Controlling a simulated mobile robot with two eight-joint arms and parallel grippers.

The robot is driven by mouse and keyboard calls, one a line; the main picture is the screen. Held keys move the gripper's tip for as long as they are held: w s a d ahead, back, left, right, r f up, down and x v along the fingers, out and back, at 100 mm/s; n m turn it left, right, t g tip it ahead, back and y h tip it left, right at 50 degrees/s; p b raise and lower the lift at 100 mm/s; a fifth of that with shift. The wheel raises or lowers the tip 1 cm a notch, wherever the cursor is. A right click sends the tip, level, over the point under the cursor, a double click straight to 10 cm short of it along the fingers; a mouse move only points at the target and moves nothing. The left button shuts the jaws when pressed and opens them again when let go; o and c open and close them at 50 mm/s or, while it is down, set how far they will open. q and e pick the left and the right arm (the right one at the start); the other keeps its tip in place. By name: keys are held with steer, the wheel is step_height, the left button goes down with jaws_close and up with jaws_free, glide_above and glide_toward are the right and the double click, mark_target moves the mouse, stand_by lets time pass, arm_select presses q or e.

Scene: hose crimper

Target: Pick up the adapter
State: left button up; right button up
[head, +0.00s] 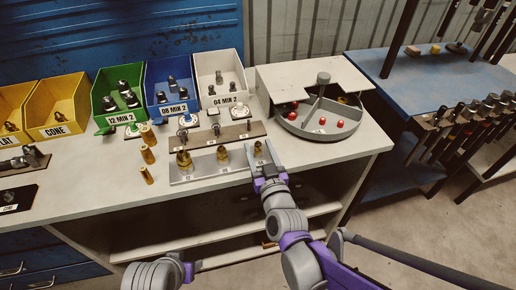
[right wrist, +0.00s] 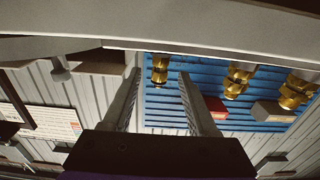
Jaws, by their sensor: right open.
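Brass adapters stand in a row on a light metal rack (head: 206,171) at the bench's front. One is at the left (head: 184,161), one in the middle (head: 222,155) and a smaller one at the right end (head: 258,149). My right gripper (head: 263,160) is open at the rack's right end, close to the smallest adapter. In the right wrist view, that adapter (right wrist: 160,68) shows between the two open fingers (right wrist: 158,90), nearer their tips. Contact cannot be told. The two other adapters (right wrist: 238,80) (right wrist: 297,90) are to the right.
Yellow, green, blue and white bins (head: 218,78) line the bench's back. Several brass pieces (head: 147,155) stand left of the rack. A round grey tray (head: 318,122) with red balls is at the right. A blue table (head: 420,85) stands farther right.

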steer(key=x, duration=0.5)
steer(key=shift+d, duration=0.1)
jaws_close()
